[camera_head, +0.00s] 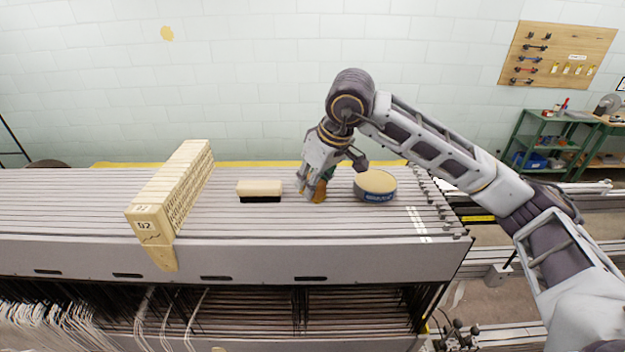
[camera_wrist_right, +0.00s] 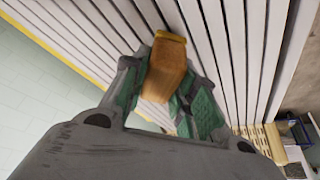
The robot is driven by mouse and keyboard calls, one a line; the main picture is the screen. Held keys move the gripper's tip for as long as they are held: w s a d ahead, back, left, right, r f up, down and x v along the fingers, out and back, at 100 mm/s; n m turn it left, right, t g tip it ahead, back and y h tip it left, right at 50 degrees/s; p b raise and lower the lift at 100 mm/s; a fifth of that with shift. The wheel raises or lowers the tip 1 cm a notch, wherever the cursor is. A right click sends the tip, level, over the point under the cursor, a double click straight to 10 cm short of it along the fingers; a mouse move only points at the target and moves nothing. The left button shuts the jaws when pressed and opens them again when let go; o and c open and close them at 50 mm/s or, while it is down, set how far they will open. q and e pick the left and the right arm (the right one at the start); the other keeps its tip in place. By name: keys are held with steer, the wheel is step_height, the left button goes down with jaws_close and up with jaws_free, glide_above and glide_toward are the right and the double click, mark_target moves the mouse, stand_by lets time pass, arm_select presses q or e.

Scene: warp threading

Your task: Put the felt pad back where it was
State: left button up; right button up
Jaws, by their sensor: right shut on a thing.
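My right gripper (camera_head: 317,186) is over the slatted top of the long grey frame, between a beige block and a round tin. It is shut on an orange-brown pad (camera_head: 320,191), which I take to be the felt pad. In the right wrist view the pad (camera_wrist_right: 165,68) sits between the green-lined fingers of the gripper (camera_wrist_right: 168,92), with a yellower strip at its far end. Its far end is at or close above the slats; I cannot tell if it touches. The fingers hide part of it. My left gripper is out of view.
A beige block with a dark underside (camera_head: 260,189) lies left of the gripper. A round tin with a blue label (camera_head: 375,188) stands close on its right. A long cream box-like row marked 02 (camera_head: 150,222) crosses the slats (camera_head: 70,205) further left. Bare slats lie between.

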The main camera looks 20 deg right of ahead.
steer(key=shift+f, duration=0.15)
steer(key=o, duration=1)
steer(key=shift+r, duration=0.2)
steer(key=shift+b+v, duration=1.2)
steer(key=shift+v, duration=4.75)
steer(key=shift+s, duration=0.1)
